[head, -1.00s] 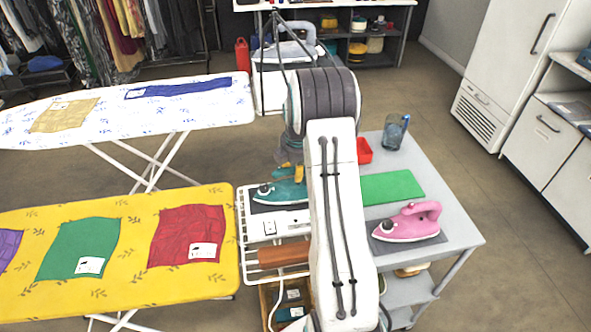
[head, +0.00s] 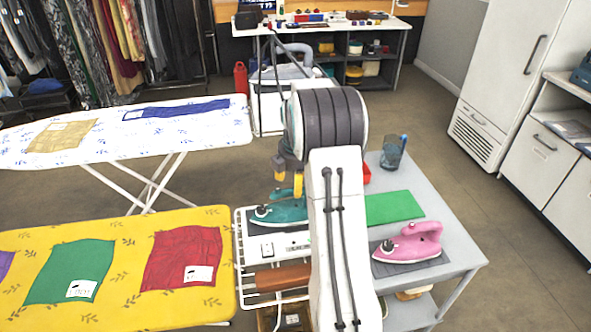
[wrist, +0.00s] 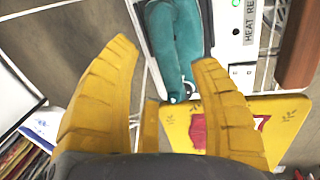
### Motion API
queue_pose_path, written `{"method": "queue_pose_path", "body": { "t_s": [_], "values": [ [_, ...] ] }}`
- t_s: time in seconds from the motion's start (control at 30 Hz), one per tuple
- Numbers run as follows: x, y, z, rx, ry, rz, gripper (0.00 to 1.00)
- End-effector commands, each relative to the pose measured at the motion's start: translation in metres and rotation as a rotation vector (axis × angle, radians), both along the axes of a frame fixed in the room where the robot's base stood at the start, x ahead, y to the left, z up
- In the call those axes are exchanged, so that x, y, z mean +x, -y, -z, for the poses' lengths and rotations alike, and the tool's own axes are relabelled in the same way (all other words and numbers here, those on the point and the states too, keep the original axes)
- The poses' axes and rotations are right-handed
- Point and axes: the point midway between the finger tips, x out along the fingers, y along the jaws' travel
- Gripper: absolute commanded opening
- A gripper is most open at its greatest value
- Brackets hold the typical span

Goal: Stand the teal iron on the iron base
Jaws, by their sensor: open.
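The teal iron (head: 280,213) sits on a dark rest at the end of the yellow ironing board, partly hidden behind my arm. My gripper (head: 293,186) is close above it, with its yellow fingers pointing down. In the wrist view the fingers of my gripper (wrist: 165,55) are wide apart and empty. The teal iron (wrist: 180,40) shows there just beyond them, nearer the right finger. I cannot tell whether they touch. A grey pad (head: 440,257) lies under a pink iron on the side table; I cannot tell which piece is the iron base.
The pink iron (head: 408,243), a green mat (head: 394,208) and a blue-grey cup (head: 392,152) stand on the grey side table (head: 447,225). Cloth patches lie on the yellow board (head: 130,228). A white board (head: 80,150) stands behind it. Open floor lies to the right.

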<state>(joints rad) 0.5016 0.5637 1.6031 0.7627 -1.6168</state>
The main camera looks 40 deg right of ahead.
Motion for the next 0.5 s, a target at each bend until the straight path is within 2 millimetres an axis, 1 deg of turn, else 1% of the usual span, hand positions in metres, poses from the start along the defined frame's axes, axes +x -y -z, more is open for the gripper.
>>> {"method": "queue_pose_path", "body": {
  "t_s": [0.2,0.3,0.5],
  "values": [
    [-0.006,-0.003,-0.033,-0.004,0.005,0.000,0.56],
    [-0.009,-0.004,-0.046,-0.002,0.004,0.000,0.56],
    [-0.012,-0.006,-0.064,0.000,0.001,0.000,0.56]
  ]
}}
